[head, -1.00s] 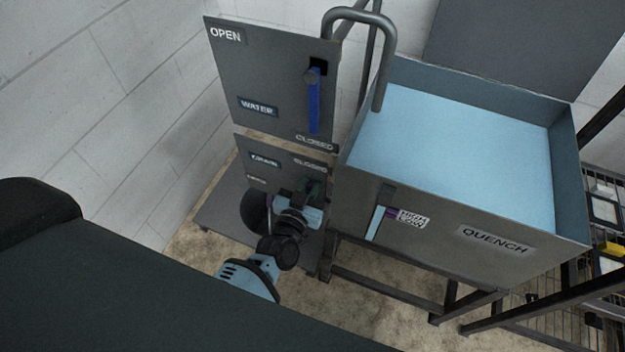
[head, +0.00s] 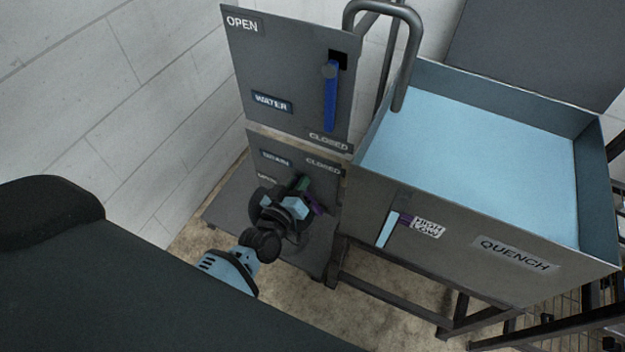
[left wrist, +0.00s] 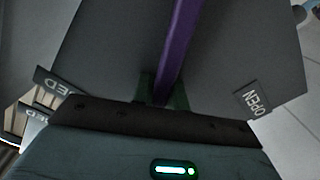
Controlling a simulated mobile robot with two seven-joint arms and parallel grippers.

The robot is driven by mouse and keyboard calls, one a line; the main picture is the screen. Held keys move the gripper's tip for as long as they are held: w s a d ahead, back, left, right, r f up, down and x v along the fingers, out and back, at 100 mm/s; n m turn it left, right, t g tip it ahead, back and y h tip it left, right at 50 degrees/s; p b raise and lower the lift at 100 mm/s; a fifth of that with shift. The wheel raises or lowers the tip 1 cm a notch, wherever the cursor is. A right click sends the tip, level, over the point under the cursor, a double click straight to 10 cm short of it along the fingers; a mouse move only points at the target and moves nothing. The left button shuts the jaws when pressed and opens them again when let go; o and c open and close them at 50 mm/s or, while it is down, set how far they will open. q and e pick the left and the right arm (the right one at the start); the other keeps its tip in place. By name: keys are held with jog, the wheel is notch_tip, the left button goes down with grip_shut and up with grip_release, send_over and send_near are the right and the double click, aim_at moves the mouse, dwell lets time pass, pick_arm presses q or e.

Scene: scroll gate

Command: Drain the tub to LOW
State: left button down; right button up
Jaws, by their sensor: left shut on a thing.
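The tub (head: 462,243) marked QUENCH holds light blue water (head: 470,150). On its front, a light blue sight strip (head: 388,230) reaches up near a purple mark (head: 405,218) beside the HIGH/LOW tag (head: 429,228). The drain panel (head: 318,242) has OPEN at its left and CLOSED at its right. My left gripper (head: 300,194) is in front of this panel, partly hiding its lever. In the left wrist view, a purple lever (left wrist: 181,45) runs between the shut fingers (left wrist: 162,92). My right gripper is not in view.
The water panel (head: 290,80) above has a blue lever (head: 331,100) hanging down toward CLOSED. A curved pipe (head: 407,50) arches over the tub's left rim. Dark frame legs (head: 385,288) stand under the tub. A block wall (head: 120,110) is at left.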

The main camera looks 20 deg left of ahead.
pick_arm(q)
jog(key=shift+a+f+n+b, duration=0.6)
jog(key=shift+a+f+n, duration=0.1)
jog(key=shift+n, duration=0.1)
jog(key=shift+a+f+n+b, duration=0.95)
jog(key=shift+n+b, duration=0.3)
jog(key=shift+n, duration=0.25)
jog(key=c, duration=1.4)
grip_release()
jog(key=s, duration=0.7)
jog(key=shift+s+a+p, duration=0.15)
jog(key=shift+s+p, duration=0.2)
jog(key=shift+s, duration=0.05)
